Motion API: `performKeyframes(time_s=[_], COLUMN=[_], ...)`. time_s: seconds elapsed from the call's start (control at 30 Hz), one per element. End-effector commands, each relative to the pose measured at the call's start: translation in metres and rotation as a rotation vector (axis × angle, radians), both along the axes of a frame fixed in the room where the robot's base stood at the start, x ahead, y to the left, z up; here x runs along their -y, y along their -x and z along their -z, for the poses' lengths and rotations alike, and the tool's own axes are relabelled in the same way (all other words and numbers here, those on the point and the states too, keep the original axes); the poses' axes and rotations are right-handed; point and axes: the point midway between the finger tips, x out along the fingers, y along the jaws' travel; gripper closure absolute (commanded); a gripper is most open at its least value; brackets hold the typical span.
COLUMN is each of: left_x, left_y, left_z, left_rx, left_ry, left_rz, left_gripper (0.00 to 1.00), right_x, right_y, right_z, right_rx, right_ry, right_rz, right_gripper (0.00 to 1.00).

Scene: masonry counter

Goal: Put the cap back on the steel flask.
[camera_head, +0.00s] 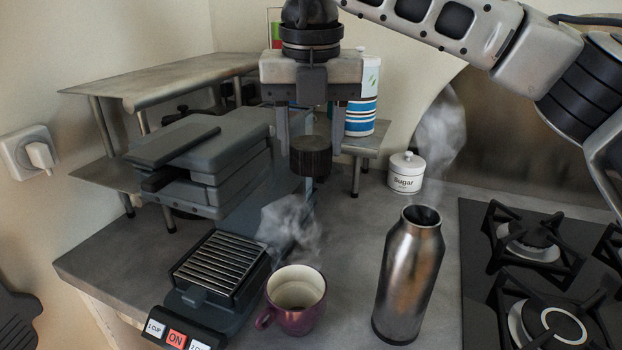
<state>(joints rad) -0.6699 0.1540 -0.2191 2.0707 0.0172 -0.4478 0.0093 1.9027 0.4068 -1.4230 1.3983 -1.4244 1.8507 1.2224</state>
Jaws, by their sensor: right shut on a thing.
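The steel flask (408,283) stands upright on the counter, right of centre, its dark mouth open and steam rising above it. My right gripper (311,148) comes down from the top of the view and is shut on the dark, ribbed cap (311,160). It holds the cap above the counter, to the left of the flask and apart from it. My left gripper is out of view.
A steaming purple mug (294,302) stands left of the flask, beside a drip tray (219,265). A grey press-like appliance (205,160) and shelf stand at left. A sugar jar (406,173) is behind the flask; a gas hob (535,270) lies right.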

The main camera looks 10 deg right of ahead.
Motion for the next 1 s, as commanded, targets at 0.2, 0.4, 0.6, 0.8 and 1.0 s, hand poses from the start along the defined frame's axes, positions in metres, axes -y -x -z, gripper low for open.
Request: performKeyframes(time_s=[0.2,0.4,0.6,0.8,1.0], left_x=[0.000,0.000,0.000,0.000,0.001], left_y=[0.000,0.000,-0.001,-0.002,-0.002], left_z=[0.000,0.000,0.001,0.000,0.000], left_rx=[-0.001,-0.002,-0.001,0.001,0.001], left_ry=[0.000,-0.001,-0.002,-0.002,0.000], left_rz=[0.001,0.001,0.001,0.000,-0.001], left_gripper=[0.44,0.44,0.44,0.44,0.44], right_x=[-0.001,0.000,0.000,0.000,-0.002], right_y=[0.000,0.000,0.000,0.000,0.002], right_z=[-0.040,-0.053,-0.054,-0.054,-0.040], right_rx=[0.002,0.001,0.000,0.000,-0.003], right_ry=[-0.001,-0.001,0.000,0.000,0.001], right_rz=[0.000,0.000,-0.001,-0.002,-0.190], right_gripper=[0.73,0.73,0.73,0.73,0.73])
